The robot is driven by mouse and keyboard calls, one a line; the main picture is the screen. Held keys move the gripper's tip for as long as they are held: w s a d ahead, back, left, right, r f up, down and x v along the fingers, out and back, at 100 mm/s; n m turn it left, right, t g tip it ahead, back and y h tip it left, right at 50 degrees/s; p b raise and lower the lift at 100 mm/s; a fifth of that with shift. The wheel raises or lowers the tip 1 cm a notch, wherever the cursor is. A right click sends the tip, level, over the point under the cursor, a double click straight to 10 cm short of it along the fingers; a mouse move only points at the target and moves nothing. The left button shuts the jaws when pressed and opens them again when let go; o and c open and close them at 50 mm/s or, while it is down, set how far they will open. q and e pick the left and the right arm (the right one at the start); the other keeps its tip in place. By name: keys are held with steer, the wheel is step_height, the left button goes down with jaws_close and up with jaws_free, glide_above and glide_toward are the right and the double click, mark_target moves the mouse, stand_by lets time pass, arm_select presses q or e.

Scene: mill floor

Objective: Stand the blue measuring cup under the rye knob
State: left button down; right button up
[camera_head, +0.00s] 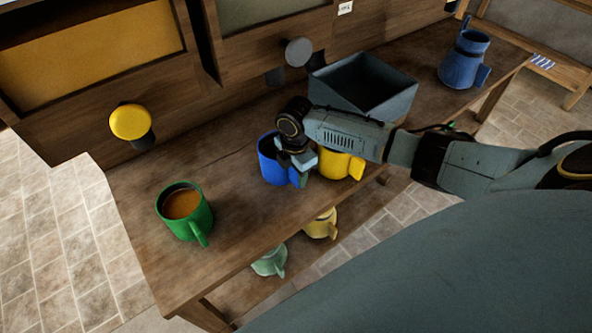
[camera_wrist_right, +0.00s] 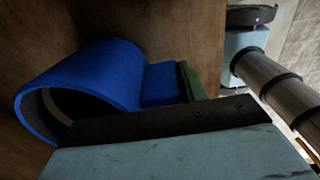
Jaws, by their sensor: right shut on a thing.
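The blue measuring cup (camera_head: 269,162) is upright at the front middle of the wooden bench. My right gripper (camera_head: 296,164) is shut on its handle side, at the cup's right. Its rim and handle side show close up in the right wrist view (camera_wrist_right: 105,75). I cannot tell whether its base touches the bench. A yellow round knob (camera_head: 130,121) is on the cabinet front at the left, and a grey round knob (camera_head: 298,51) is further right. No readable label shows which one is rye. My left gripper is not in view.
A green cup (camera_head: 186,215) with orange-brown contents stands left on the bench (camera_head: 150,255). A yellow cup (camera_head: 335,165) stands close right of the blue one. A grey bin (camera_head: 350,100) and a blue jug (camera_head: 463,65) stand behind. More cups are on the lower shelf.

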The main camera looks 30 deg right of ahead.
stand_by(0.3)
steer(key=o, duration=1.5)
steer(key=shift+c, duration=0.2)
step_height(320, 180, up, 8)
steer(key=shift+f+p, duration=0.2)
steer(key=shift+p, duration=0.15)
